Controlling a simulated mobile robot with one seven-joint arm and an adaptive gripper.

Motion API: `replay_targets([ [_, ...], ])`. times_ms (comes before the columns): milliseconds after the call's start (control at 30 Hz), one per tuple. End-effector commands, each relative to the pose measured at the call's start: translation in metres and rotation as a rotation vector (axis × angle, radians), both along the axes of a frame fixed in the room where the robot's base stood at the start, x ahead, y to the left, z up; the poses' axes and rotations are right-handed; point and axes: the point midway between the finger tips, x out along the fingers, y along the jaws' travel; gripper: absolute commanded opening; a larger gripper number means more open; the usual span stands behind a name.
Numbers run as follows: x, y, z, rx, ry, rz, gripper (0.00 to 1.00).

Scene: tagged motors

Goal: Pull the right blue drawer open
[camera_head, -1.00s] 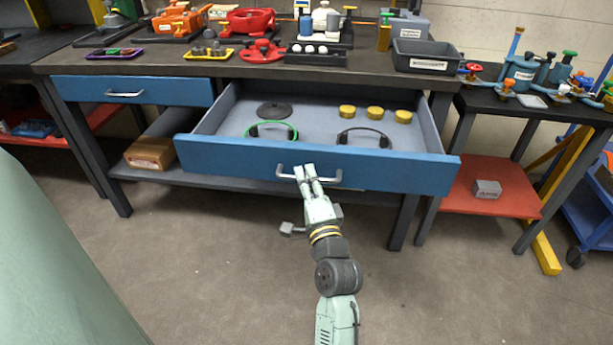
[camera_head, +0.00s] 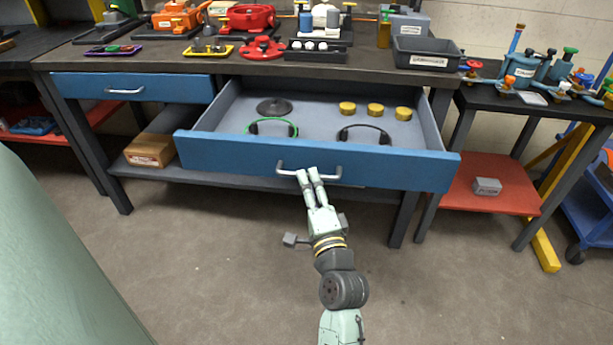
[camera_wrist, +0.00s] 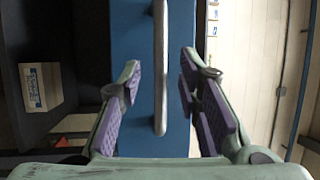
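The right blue drawer (camera_head: 400,170) stands pulled well out from the workbench. Its grey metal handle (camera_head: 330,179) is on the front face. In the wrist view the handle (camera_wrist: 160,70) runs upright between the finger pads, touching neither. My gripper (camera_head: 309,174) is open and empty, with its fingertips just in front of and below the handle in the head view. It also shows in the wrist view (camera_wrist: 159,88), with clear gaps on both sides of the bar. Inside the drawer lie a dark disc (camera_head: 274,107), several yellow round pieces (camera_head: 375,110) and two headset-like bands (camera_head: 364,133).
The left blue drawer (camera_head: 130,90) is shut. Tools and bins, including a dark bin (camera_head: 427,62), stand on the bench top. A cardboard box (camera_head: 150,150) lies on the lower shelf. A red-shelved table (camera_head: 490,200) stands to the right. The floor in front is clear.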

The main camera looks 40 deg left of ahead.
Motion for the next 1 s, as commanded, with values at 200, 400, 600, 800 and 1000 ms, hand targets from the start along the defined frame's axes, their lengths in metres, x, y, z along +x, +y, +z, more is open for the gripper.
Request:
replay_targets([
  [200,-0.019,-0.027,-0.007,-0.002,0.003,-0.002,0.32],
  [400,-0.025,-0.035,-0.007,0.0,0.0,-0.001,0.32],
  [600,-0.025,-0.036,-0.007,0.001,0.0,-0.001,0.32],
  [800,-0.025,-0.035,-0.007,0.001,-0.001,0.0,0.32],
  [1000,-0.025,-0.031,0.004,0.001,-0.036,-0.003,0.32],
])
